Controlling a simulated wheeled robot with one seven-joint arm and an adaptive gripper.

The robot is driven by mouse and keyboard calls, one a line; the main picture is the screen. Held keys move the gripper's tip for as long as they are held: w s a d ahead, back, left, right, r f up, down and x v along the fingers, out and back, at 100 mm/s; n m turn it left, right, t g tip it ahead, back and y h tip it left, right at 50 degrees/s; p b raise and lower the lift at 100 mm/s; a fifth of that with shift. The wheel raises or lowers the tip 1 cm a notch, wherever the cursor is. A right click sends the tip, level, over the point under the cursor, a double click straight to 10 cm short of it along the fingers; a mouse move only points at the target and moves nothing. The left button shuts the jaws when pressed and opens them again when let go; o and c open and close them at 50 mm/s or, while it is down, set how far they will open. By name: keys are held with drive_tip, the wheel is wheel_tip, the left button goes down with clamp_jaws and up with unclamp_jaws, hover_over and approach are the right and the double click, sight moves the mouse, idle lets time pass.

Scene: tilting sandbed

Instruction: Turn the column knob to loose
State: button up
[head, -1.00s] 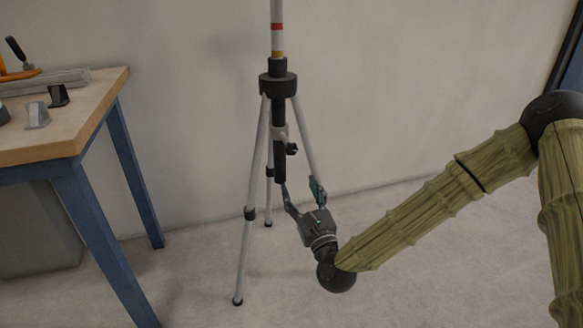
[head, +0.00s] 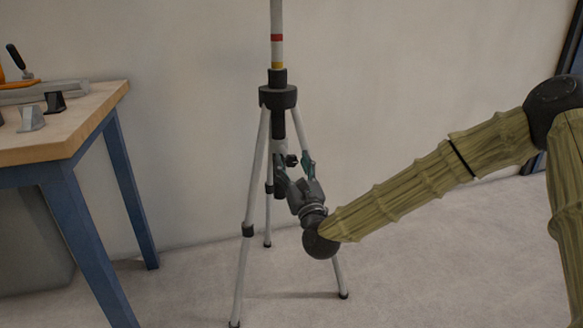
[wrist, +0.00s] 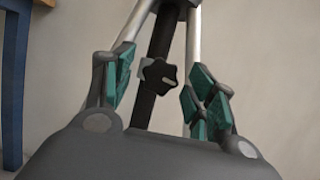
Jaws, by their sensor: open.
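The column knob (head: 291,160) is a small black star-shaped knob on the side of the tripod's dark centre column. In the wrist view the knob (wrist: 159,73) shows between my fingers and beyond their tips, with a grey clamp piece beside it. My gripper (head: 294,164) is open, just below and around the knob's line in the head view. In the wrist view my gripper (wrist: 160,90) has teal pads on both sides, apart from the knob. The tripod (head: 278,97) stands upright with a black collar and silver legs. The knob's marking, if any, is too small to read.
A workbench (head: 62,139) with blue legs and tools on top stands at the left. A striped pole (head: 277,45) rises from the tripod. The wall is close behind it. The tripod legs (head: 245,262) spread over the floor, which is otherwise clear around them.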

drive_tip(key=shift+w+a+r, duration=0.15)
drive_tip(key=shift+w+r, duration=0.05)
drive_tip(key=shift+w, duration=0.25)
drive_tip(key=c, duration=1.1)
drive_tip(key=shift+o, duration=0.2)
